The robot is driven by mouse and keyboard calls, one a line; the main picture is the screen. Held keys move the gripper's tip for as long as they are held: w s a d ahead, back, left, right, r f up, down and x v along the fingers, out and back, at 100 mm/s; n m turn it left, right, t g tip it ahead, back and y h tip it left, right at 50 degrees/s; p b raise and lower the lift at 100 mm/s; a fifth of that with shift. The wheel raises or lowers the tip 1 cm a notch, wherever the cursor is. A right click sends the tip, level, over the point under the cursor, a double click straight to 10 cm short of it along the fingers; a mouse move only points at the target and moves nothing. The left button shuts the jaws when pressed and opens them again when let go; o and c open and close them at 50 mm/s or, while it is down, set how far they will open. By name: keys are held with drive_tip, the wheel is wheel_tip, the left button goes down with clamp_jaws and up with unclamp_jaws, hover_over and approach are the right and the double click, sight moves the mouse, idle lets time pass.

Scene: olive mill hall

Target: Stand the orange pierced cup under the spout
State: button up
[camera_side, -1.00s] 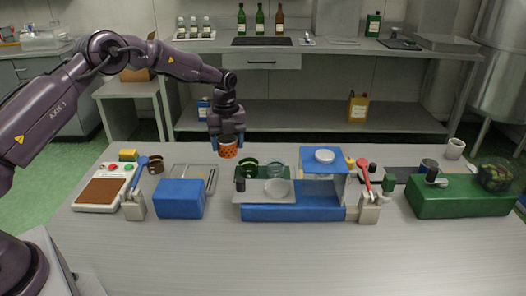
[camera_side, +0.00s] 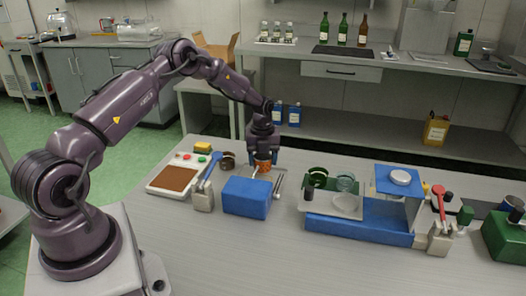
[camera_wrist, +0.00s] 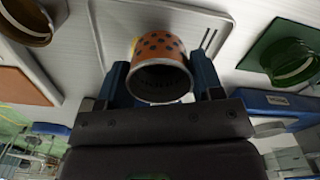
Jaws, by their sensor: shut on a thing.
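The orange pierced cup (camera_side: 264,167) has dark holes and is upright between the fingers of my gripper (camera_side: 265,160) in the side view. In the wrist view the cup (camera_wrist: 160,62) shows its open mouth, with a blue finger on each side. My gripper is shut on it. The cup is over or at the grey plate (camera_wrist: 125,35) behind the blue block (camera_side: 247,198); whether it touches the plate I cannot tell. I cannot clearly make out a spout.
A dark brown cup (camera_side: 227,161) stands to the left. A green cup (camera_side: 317,178) and a glass (camera_side: 345,183) stand right, by the blue-based machine (camera_side: 360,222). A panel with red and green buttons (camera_side: 178,174) lies left.

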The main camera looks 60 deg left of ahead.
sight(260, 170)
drive_tip(key=shift+f, duration=0.9)
drive_tip(key=shift+s+d+f, duration=0.2)
drive_tip(key=shift+f, duration=0.1)
drive_tip(key=shift+s+d+r, duration=0.1)
drive_tip(key=shift+s+d, duration=0.75)
drive_tip(key=shift+d, duration=0.1)
drive_tip(key=o, duration=1)
drive_tip(key=shift+o, duration=0.2)
drive_tip(key=shift+w+a+r, duration=0.1)
drive_tip(key=shift+r, duration=1.1)
drive_tip(key=shift+w+a+r, duration=0.1)
drive_tip(key=shift+a+r, duration=0.05)
drive_tip(key=shift+r, duration=1.1)
drive_tip(key=shift+w+a+r, duration=0.1)
drive_tip(key=shift+r, duration=1.1)
